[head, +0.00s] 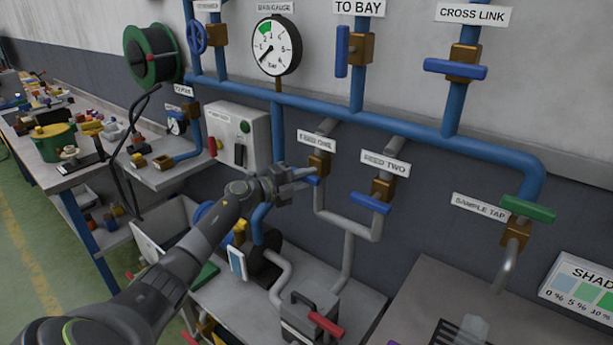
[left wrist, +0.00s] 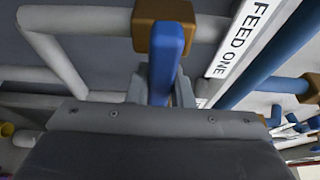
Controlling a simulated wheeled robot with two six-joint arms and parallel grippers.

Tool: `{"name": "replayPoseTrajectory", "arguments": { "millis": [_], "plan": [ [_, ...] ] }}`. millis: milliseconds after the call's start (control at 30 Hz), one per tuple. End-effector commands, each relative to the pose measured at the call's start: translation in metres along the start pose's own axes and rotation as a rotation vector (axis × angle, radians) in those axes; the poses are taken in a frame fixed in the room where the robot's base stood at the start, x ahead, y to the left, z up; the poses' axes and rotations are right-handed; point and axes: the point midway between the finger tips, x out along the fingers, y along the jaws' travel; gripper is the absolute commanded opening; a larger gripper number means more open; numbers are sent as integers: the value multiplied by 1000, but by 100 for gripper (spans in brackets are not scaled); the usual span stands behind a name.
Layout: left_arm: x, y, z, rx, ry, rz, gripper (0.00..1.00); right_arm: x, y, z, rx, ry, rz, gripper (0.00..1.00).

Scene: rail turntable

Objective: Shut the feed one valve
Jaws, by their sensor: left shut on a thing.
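The feed one valve has a brass body (head: 319,165) on a grey pipe, under the "FEED ONE" label (head: 317,141). Its blue handle (head: 313,181) is mostly hidden by my gripper in the head view. My left gripper (head: 306,178) reaches in from the left and is shut on this handle. In the left wrist view the handle (left wrist: 166,60) stands between the two fingers, below the brass body (left wrist: 163,22), with the "FEED ONE" label (left wrist: 238,38) to its right. My right gripper is not in view.
The feed two valve's blue handle (head: 371,203) is close on the right, crosswise to its pipe. A grey switch box (head: 238,138) is left of my gripper. A pump with a red lever (head: 326,325) stands below. The pressure gauge (head: 276,46) hangs above.

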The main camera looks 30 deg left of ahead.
Motion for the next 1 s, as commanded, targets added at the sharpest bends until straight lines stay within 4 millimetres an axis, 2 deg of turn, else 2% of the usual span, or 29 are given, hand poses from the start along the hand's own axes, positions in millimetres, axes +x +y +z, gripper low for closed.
{"name": "replayPoseTrajectory", "arguments": {
  "millis": [367, 400, 533, 867, 1000],
  "plan": [
    [0, 3, 0, 7, 1, 6, 0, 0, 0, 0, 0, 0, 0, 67],
    [-1, 3, 0, 7, 1, 6, 24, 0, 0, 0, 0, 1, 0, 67],
    [0, 2, 0, 6, 1, 5, 41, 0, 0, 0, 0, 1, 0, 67],
    [-2, 1, 0, 6, 0, 4, 42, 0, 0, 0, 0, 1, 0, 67],
    [-15, 3, 1, 8, -2, 5, 42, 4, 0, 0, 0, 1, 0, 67]
  ]
}}
